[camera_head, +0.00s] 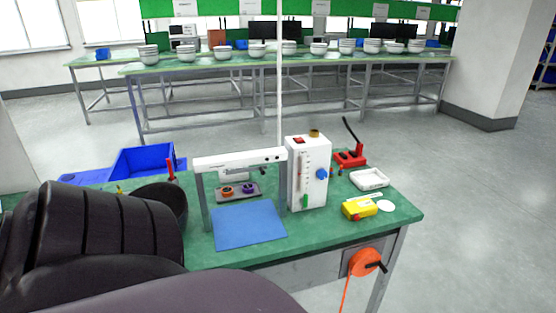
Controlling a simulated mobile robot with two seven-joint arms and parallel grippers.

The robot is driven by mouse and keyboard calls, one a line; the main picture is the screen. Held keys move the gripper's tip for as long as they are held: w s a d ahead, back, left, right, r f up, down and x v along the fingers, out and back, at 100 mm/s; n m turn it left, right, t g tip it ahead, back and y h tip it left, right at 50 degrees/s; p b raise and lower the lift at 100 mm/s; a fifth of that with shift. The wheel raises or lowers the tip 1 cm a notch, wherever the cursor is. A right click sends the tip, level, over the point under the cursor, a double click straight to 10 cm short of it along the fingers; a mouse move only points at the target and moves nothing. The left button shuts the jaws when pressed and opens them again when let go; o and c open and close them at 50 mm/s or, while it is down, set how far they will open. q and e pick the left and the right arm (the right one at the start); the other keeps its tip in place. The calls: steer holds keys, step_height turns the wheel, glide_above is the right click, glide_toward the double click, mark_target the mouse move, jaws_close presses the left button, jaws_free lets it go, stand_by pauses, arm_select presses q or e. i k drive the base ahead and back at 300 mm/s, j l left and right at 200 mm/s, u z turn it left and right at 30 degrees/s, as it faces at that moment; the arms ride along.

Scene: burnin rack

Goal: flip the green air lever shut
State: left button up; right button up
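A small green lever (305,201) is low on the front of a white upright box (307,172) on the green-topped bench. It looks roughly upright, but it is too small to tell its exact setting. The box also carries a blue knob (322,174), a red switch (299,140) and a vertical scale. Neither of my grippers is in view. Dark parts of my own body fill the lower left and cover the bench's near left part.
A white gantry frame (240,158) stands left of the box, over a blue mat (248,225). A red lever tool (350,158), white tray (370,179) and yellow device (359,207) lie to the right. An orange reel (364,262) hangs on the bench's front. A blue bin (145,160) stands left.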

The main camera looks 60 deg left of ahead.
mark_target(304, 202)
steer(key=j+u, duration=0.15)
steer(key=u, duration=1.5)
steer(key=i+l, duration=0.05)
